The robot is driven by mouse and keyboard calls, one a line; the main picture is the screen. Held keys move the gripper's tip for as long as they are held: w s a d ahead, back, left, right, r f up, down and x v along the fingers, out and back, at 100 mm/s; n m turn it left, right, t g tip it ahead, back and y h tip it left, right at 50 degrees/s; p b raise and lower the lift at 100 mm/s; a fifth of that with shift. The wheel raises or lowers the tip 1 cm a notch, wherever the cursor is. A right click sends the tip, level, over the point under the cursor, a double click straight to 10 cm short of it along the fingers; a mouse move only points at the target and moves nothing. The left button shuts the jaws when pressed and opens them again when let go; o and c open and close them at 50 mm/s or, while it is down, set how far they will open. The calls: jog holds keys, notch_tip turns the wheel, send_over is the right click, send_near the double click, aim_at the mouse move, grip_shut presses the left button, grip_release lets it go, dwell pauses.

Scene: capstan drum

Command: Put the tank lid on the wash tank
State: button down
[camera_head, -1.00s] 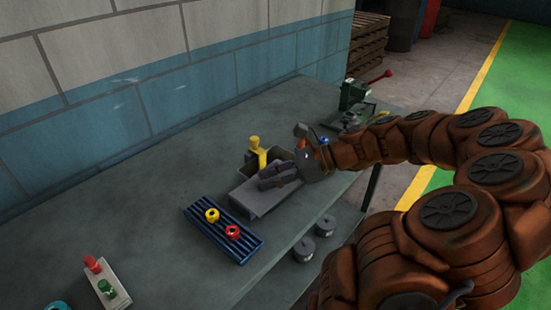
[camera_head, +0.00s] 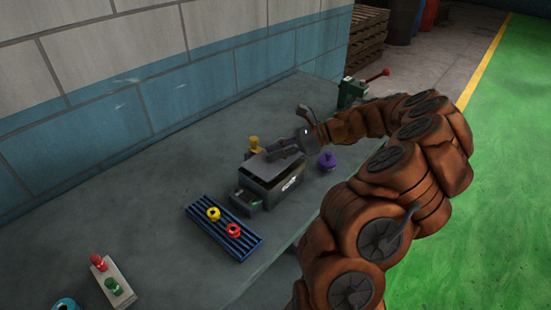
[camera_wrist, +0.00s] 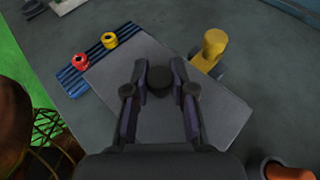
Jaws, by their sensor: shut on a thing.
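The tank lid (camera_head: 258,167) is a flat grey plate with a dark round knob (camera_wrist: 160,80). My gripper (camera_head: 277,154) is shut on the knob; the wrist view shows a finger on each side of it. The wash tank (camera_head: 285,190) is a dark grey box with a white label on its front, standing on the bench. The lid is over the tank's top, roughly level. I cannot tell whether it touches the rim. In the wrist view the lid plate (camera_wrist: 225,112) hides the tank below.
A blue slatted rack (camera_head: 225,232) with a yellow and a red ring stands left of the tank. A yellow-topped item (camera_head: 254,145) is behind it, a purple item (camera_head: 327,160) to its right. A box with red and green buttons (camera_head: 113,282) is at lower left. The bench's left middle is clear.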

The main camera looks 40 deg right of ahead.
jog(key=shift+w+d+f, duration=0.1)
jog(key=shift+w+d, duration=0.05)
jog(key=shift+d, duration=0.1)
jog(key=shift+f+p, duration=0.6)
jog(key=shift+f, duration=1.05)
jog(key=shift+f, duration=0.1)
jog(key=c, duration=1)
grip_release()
jog(key=shift+b+v, duration=1.5)
jog(key=shift+v, duration=4.55)
